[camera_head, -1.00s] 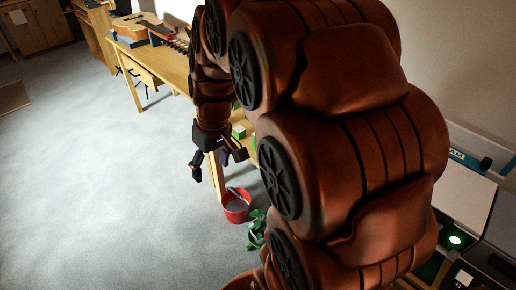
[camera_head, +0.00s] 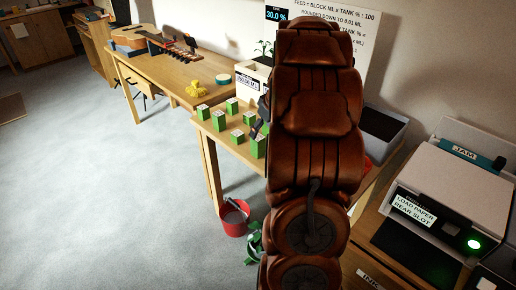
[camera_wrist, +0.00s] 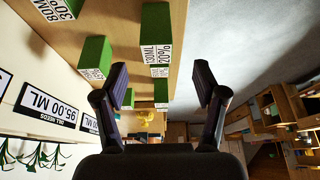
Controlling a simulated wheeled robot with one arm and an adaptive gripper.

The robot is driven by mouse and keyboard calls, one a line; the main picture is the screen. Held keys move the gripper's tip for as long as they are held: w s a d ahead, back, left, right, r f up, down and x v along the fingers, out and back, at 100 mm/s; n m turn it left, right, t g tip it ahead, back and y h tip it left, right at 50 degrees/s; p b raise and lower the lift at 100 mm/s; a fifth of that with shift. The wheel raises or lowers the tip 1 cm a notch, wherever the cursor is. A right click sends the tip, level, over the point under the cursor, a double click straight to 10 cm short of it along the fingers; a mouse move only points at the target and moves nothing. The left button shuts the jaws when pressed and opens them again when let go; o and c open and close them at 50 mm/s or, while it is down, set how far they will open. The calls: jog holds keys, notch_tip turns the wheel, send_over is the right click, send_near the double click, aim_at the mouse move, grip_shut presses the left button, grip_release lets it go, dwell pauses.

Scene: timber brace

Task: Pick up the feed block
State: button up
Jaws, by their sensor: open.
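Several green blocks with white labelled faces stand on the wooden table in the head view, one of them at the near left (camera_head: 219,120). In the wrist view one block (camera_wrist: 155,35) reads 130 ML 20% and another (camera_wrist: 55,9) reads 80 ML 30%. A third block (camera_wrist: 95,58) has a label too small to read surely. Which one is the feed block, I cannot tell. My gripper (camera_wrist: 160,69) is open and empty in the wrist view; the 130 ML block shows beyond the gap between its fingers. In the head view my arm mostly hides the gripper.
The sign (camera_wrist: 48,103) reads 95.00 ML, beside plants. A wall poster (camera_head: 345,22) gives a feed formula; a screen (camera_head: 276,14) shows 30.0 %.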

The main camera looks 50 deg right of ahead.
jog(key=shift+d+p+x, duration=0.15)
jog(key=shift+p+x, duration=0.1)
jog(key=shift+x, duration=1.5)
jog(key=shift+d+p+x, duration=0.1)
jog(key=shift+p+x, duration=0.1)
jog(key=shift+x, duration=1.55)
jog(key=shift+c, duration=0.4)
jog(key=c, duration=1.2)
jog(key=shift+c, duration=0.2)
